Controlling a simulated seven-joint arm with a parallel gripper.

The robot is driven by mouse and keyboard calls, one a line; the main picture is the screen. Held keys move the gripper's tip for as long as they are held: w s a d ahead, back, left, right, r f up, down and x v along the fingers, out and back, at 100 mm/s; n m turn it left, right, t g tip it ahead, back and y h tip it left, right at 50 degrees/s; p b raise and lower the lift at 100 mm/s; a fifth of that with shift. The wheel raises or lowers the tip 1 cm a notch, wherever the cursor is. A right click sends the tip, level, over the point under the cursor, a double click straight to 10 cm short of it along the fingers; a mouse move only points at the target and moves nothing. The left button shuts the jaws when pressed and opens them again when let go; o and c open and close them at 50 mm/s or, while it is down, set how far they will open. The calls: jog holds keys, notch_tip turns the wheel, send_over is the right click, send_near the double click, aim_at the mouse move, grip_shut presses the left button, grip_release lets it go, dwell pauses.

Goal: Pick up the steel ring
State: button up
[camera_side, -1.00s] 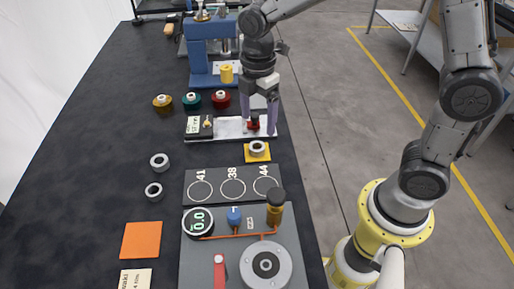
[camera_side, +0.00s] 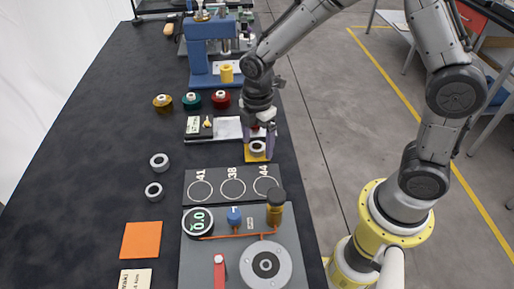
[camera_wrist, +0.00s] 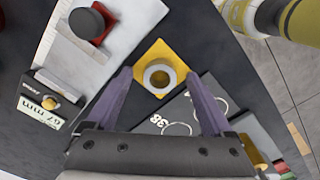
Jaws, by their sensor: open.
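A grey steel ring (camera_side: 257,147) lies on a yellow square pad (camera_side: 249,158) near the right edge of the black table. My gripper (camera_side: 259,152) points down over this pad, with its purple fingers on either side of the ring. In the wrist view the ring (camera_wrist: 149,77) shows between the two open fingertips (camera_wrist: 159,76), with nothing held. Whether the fingertips are at the ring's height I cannot tell. Two more grey rings, an upper one (camera_side: 160,161) and a lower one (camera_side: 153,190), lie on the table to the left.
A dark board (camera_side: 214,178) marked 41, 38 and 44 with circles lies in front of the pad. A light metal plate with a black-knobbed red block (camera_wrist: 91,22) is behind it. A blue press (camera_side: 198,58) stands farther back, and a grey gauge panel (camera_side: 226,248) is in front.

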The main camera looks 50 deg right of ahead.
grip_shut()
jog(key=shift+r, duration=0.1)
dwell(0.3)
